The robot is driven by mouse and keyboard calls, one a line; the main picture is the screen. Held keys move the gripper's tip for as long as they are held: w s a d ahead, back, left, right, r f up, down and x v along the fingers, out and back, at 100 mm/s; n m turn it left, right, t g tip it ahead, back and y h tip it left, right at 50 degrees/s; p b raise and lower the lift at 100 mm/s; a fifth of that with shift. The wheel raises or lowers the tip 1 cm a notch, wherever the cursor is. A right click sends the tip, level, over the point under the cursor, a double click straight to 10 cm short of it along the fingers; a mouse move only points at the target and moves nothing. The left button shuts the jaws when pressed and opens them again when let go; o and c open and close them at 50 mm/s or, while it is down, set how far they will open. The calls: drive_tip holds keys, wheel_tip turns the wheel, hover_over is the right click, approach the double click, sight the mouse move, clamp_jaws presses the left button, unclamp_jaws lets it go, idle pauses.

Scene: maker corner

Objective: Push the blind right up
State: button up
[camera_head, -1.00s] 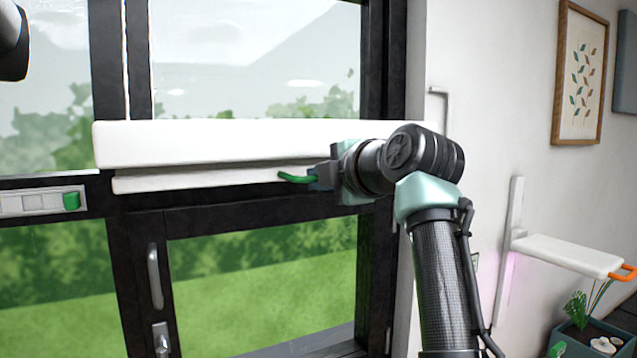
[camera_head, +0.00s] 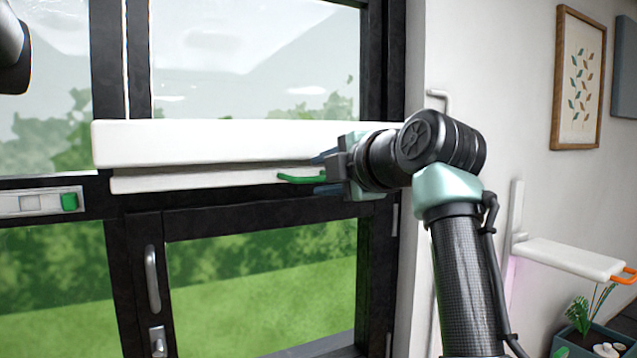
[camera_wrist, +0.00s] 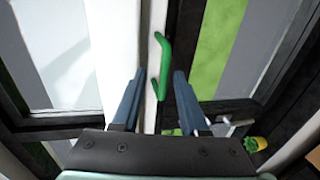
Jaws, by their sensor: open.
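The blind is a white cassette (camera_head: 210,142) with a white bottom rail (camera_head: 200,180) just below it, across the middle of the window in the head view. A green handle (camera_head: 300,179) sticks out from the rail's right part. It also shows in the wrist view as a green bar (camera_wrist: 164,55). My gripper (camera_head: 322,174) is open at the handle's right end. In the wrist view the handle's near end lies between my two spread fingers (camera_wrist: 157,74), with visible gaps on both sides. The rail sits close under the cassette, with little or no fabric visible.
The dark window frame (camera_head: 240,215) has a grey handle (camera_head: 152,278) on its lower sash. A small white panel with a green slider (camera_head: 68,202) is at the left. A white folding shelf (camera_head: 570,258) and a planter (camera_head: 600,340) stand on the right.

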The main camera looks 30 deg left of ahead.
drive_tip(key=b+v, duration=0.4)
drive_tip(key=v, duration=0.7)
drive_tip(key=shift+b, duration=0.3)
drive_tip(key=shift+r, duration=0.1)
